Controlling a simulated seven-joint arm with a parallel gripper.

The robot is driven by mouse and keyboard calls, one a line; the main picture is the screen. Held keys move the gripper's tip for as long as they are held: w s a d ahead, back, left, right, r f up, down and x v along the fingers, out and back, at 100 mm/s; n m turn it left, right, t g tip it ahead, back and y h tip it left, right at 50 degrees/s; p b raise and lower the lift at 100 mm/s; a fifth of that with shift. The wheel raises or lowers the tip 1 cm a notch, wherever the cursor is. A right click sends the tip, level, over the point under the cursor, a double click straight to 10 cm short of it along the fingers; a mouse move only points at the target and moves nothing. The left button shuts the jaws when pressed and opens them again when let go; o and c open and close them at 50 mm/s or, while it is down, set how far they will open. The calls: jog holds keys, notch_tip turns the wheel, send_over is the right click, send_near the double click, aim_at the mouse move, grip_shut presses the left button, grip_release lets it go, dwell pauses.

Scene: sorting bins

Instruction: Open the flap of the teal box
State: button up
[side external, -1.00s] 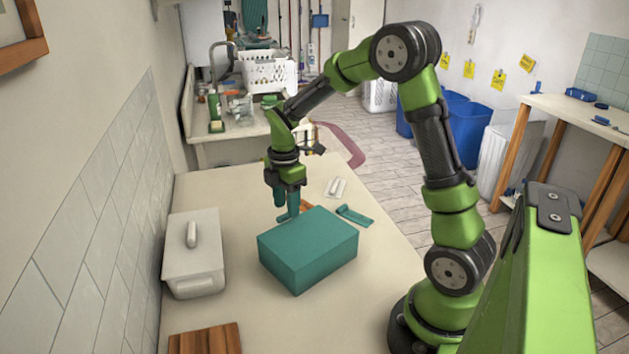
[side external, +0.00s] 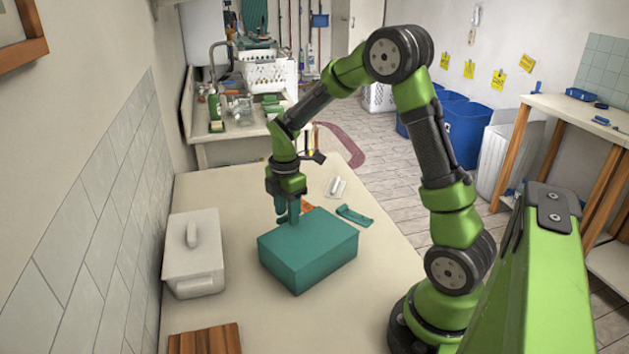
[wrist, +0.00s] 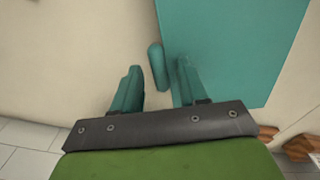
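The teal box (side external: 307,250) stands shut on the pale counter; its top looks flat and closed. My gripper (side external: 288,217) points down at the box's far left edge. In the wrist view the gripper (wrist: 158,88) is open, its two teal fingers apart. A rounded teal bar (wrist: 157,66), like a handle, lies between them beside the box edge, apart from the left finger. The right finger overlaps the edge of the box (wrist: 230,45) in that view; whether it touches I cannot tell. The bar is hidden in the side view.
A white lidded container (side external: 193,258) stands left of the box, and a wooden board (side external: 205,340) lies at the near left. A flat teal piece (side external: 354,215) and a small clear-white item (side external: 337,187) lie beyond the box. The counter right of the box is clear.

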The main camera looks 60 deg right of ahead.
jog(key=shift+a+f, duration=0.1)
jog(key=shift+f, duration=0.1)
jog(key=c, duration=0.4)
jog(key=shift+s+r, duration=0.1)
jog(key=shift+r, duration=1.15)
jog(key=shift+c, duration=1.3)
jog(key=shift+r, duration=0.35)
jog(key=shift+s+a+r, duration=0.1)
jog(key=shift+s+r, duration=0.1)
jog(key=shift+r, duration=0.5)
jog(key=shift+s+r, duration=0.2)
jog(key=shift+r, duration=0.5)
